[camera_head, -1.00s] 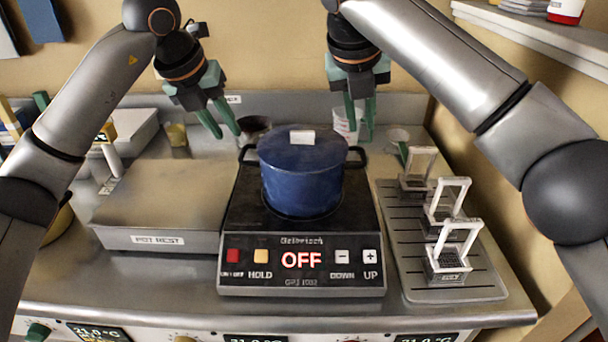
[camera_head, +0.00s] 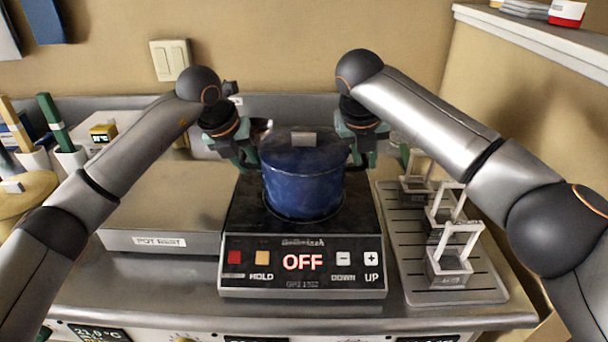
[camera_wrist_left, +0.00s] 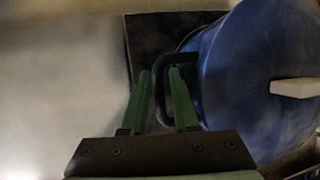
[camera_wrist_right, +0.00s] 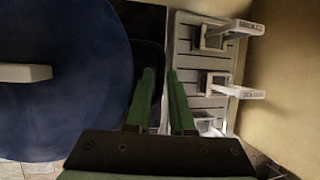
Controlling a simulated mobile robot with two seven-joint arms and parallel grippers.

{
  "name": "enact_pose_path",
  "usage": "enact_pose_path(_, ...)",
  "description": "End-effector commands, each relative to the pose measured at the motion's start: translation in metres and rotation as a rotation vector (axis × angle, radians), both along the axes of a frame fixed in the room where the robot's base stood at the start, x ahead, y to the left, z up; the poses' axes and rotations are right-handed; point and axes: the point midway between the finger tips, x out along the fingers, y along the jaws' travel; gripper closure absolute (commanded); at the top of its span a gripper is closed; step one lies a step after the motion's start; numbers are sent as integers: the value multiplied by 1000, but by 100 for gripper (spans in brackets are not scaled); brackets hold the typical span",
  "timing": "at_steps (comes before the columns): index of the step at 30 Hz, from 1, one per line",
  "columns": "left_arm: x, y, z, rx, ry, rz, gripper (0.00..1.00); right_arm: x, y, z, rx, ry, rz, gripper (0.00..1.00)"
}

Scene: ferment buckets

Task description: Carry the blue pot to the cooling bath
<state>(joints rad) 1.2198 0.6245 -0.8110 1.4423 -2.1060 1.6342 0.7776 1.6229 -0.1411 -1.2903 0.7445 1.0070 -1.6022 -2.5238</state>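The blue pot (camera_head: 303,181), lidded, stands upright on the black hot plate, whose display reads OFF. It also shows in the left wrist view (camera_wrist_left: 262,75) and the right wrist view (camera_wrist_right: 62,75). My left gripper (camera_head: 250,165) is at the pot's left handle. In the left wrist view its two fingers (camera_wrist_left: 163,75) are apart, one on each side of the handle's outer bar (camera_wrist_left: 159,98). My right gripper (camera_head: 366,163) is at the pot's right side. Its fingers (camera_wrist_right: 159,75) are apart; the right handle is hard to make out between them. I cannot identify the cooling bath.
The cooker's control panel (camera_head: 302,278) faces front. A flat block labelled POT REST (camera_head: 165,205) is at left. A slotted tray (camera_head: 403,270) with several small framed baskets (camera_head: 449,262) is at right. A shelf (camera_head: 535,31) juts out at upper right.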

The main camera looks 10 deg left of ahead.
Motion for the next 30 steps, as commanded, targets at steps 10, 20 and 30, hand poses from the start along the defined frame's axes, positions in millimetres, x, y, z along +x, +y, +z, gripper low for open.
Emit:
enact_pose_path(10,3,-1,-6,0,1,0,72,3,-1,-6,0,-1,0,79)
enact_pose_path(20,2,-1,-6,0,0,0,100,3,-1,-6,0,-1,0,100)
enact_pose_path(30,2,-1,-6,0,0,0,100,3,-1,-5,1,-1,-1,100)
